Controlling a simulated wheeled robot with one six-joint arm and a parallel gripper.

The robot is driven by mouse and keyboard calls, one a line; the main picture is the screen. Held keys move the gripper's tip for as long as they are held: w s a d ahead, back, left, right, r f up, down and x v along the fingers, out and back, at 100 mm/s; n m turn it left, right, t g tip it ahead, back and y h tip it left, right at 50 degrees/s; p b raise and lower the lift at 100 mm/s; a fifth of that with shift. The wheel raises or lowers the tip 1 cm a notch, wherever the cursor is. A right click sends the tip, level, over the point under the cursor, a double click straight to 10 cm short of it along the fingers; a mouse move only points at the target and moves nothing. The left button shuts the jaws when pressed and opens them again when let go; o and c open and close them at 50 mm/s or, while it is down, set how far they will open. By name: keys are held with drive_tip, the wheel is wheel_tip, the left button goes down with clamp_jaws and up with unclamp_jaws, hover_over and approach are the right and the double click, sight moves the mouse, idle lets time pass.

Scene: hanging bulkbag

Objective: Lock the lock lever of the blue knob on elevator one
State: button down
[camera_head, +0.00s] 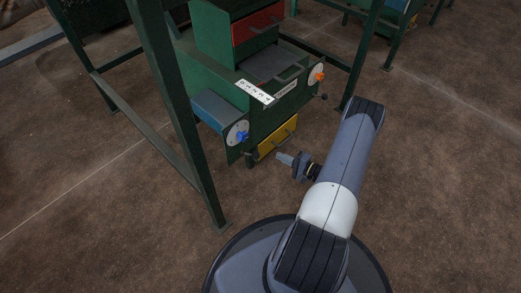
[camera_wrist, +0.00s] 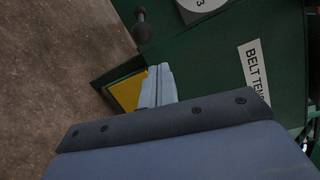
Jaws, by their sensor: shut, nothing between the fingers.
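The blue knob (camera_head: 241,136) sits on a pale round dial (camera_head: 234,131) at the left end of the green machine. A dark ball-ended lever (camera_head: 249,160) is just below that dial. In the wrist view a ball-ended lever (camera_wrist: 142,30) is at the top, beside the edge of a pale dial (camera_wrist: 200,6) marked 3. They seem to be the same pair, and the blue knob is outside that view. My gripper (camera_head: 280,157) is shut and empty, in front of the yellow drawer. Its fingers (camera_wrist: 158,75) point toward the machine, apart from the lever.
An orange knob (camera_head: 319,76) with its own dial and ball lever (camera_head: 323,97) is at the right. A yellow drawer (camera_head: 276,139) is low on the machine. A green frame post (camera_head: 180,115) stands at the left. The brown floor in front is clear.

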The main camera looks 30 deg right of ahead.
drive_tip(key=f, duration=0.1)
drive_tip(key=d+f+h, duration=0.1)
drive_tip(key=d+t, duration=0.1)
drive_tip(key=shift+w+d+f+m, duration=0.15)
drive_tip(key=shift+w+f+m, duration=0.15)
drive_tip(key=shift+f, duration=0.1)
drive_tip(key=b+x, duration=0.4)
drive_tip(key=x, duration=0.6)
drive_tip(key=shift+w+f, duration=0.1)
drive_tip(key=shift+w, duration=0.1)
drive_tip(key=shift+s+a+r, duration=0.3)
drive_tip(key=shift+s+a, duration=0.4)
drive_tip(key=shift+s, duration=0.1)
drive_tip(key=shift+s+a+r, duration=0.25)
drive_tip(key=shift+s+a, duration=0.45)
drive_tip(key=shift+s, duration=0.05)
